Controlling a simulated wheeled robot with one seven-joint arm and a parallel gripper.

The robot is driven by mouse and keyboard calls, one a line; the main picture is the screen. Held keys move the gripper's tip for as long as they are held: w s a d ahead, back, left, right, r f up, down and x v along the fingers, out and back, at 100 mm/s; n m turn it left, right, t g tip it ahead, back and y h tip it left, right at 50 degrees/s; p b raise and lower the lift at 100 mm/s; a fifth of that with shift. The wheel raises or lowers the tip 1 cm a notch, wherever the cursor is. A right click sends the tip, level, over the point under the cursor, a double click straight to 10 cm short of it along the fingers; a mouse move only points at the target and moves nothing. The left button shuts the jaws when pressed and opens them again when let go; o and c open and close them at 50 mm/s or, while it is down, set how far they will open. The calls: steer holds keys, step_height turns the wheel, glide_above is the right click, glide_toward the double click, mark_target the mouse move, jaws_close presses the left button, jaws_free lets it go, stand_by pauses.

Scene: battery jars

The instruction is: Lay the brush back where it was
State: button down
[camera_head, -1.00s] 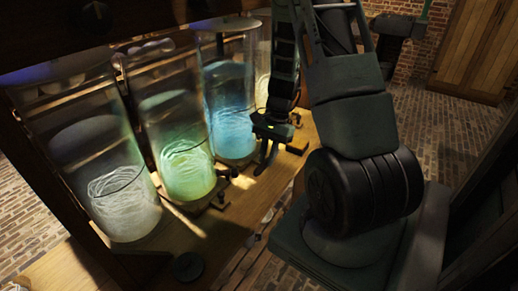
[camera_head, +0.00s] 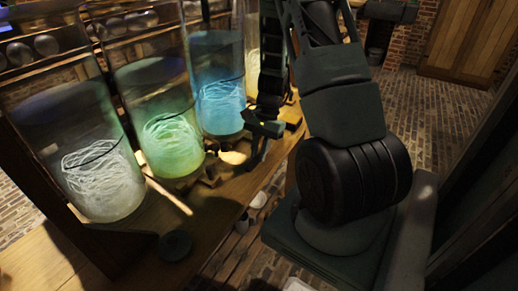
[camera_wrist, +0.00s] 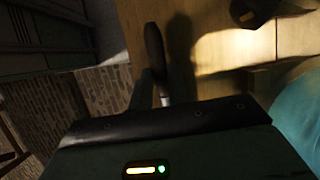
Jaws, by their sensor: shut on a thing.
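My gripper (camera_head: 263,129) is low over the wooden bench (camera_head: 215,205), just right of the blue jar (camera_head: 219,100). It is shut on the brush, a slim dark handle with a pale metal section, seen in the wrist view (camera_wrist: 155,50). In the head view only a dark shape hangs below the jaws. The bristles are hidden or too dark to make out. Whether the brush touches the bench I cannot tell.
A green jar (camera_head: 168,125) and a whitish jar (camera_head: 95,175) stand to the left in the row, and a yellowish jar stands behind the arm. Small wooden blocks sit at the jars' feet. A dark round disc (camera_head: 175,245) lies near the bench's front edge.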

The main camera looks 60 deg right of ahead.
steer(key=shift+f, duration=0.7)
steer(key=c, duration=1.3)
jaws_free()
steer(key=shift+o, duration=0.2)
steer(key=p+v, duration=0.2)
steer(key=v, duration=1.5)
steer(key=shift+r, duration=0.15)
steer(key=shift+d, duration=0.1)
